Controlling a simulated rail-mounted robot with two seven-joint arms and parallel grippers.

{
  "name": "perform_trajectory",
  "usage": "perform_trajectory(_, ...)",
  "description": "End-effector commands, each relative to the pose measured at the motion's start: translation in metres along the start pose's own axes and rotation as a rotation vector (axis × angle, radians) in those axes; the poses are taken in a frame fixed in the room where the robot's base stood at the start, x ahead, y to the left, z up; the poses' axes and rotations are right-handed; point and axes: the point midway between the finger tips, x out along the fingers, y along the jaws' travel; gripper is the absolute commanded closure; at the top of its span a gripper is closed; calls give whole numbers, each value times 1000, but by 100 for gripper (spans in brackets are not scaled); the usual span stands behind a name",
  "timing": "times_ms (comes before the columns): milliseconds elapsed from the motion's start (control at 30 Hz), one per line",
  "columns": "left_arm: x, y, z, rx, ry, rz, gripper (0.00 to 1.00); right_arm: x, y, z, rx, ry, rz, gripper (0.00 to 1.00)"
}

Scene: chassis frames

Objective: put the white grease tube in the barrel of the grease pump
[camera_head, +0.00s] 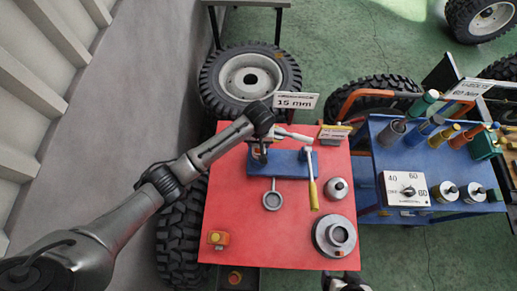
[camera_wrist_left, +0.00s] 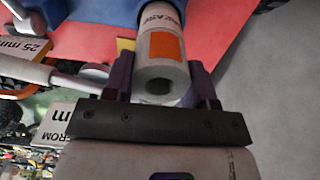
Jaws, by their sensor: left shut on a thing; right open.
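The white grease tube (camera_wrist_left: 163,62) with an orange label shows in the left wrist view, its near end hollow and its far end toward a blue surface. My left gripper (camera_head: 260,153) is shut on it, over the blue base (camera_head: 291,164) on the red table. In the left wrist view the two purple fingers (camera_wrist_left: 158,85) lie on either side of the tube. A silver lever (camera_head: 294,135), perhaps part of the grease pump, reaches right from beside the gripper. I cannot make out the pump's barrel; my arm covers that area. My right gripper (camera_head: 345,284) is open at the bottom edge, partly cut off.
A yellow-handled tool (camera_head: 312,182), a ring-shaped part (camera_head: 272,196), a silver round part (camera_head: 337,188) and a flanged disc (camera_head: 335,237) lie on the red table (camera_head: 245,222). A blue cart (camera_head: 421,162) stands right.

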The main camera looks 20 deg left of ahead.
Motion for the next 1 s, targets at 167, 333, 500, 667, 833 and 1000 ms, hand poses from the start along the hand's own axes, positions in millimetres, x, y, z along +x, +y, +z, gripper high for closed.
perform_trajectory(167, 16, 0, 1, 1, -1, 0, 94, 0, 2, -4, -3, 10, 4, 14)
perform_trajectory(333, 32, 0, 1, 0, -2, -1, 94, 1, 2, -4, -5, 10, 6, 14)
perform_trajectory(500, 51, 0, 1, 0, -2, 0, 94, 2, 2, -4, -4, 10, 5, 14)
perform_trajectory(667, 56, 0, 1, -1, 0, 1, 94, 2, 2, -4, -4, 11, 5, 14)
perform_trajectory(833, 56, 0, 1, 0, 0, 1, 94, 2, 1, -4, -1, 11, 3, 14)
perform_trajectory(1000, 59, 0, 1, -1, -1, 1, 94, 2, 0, -4, 2, 12, 1, 14)
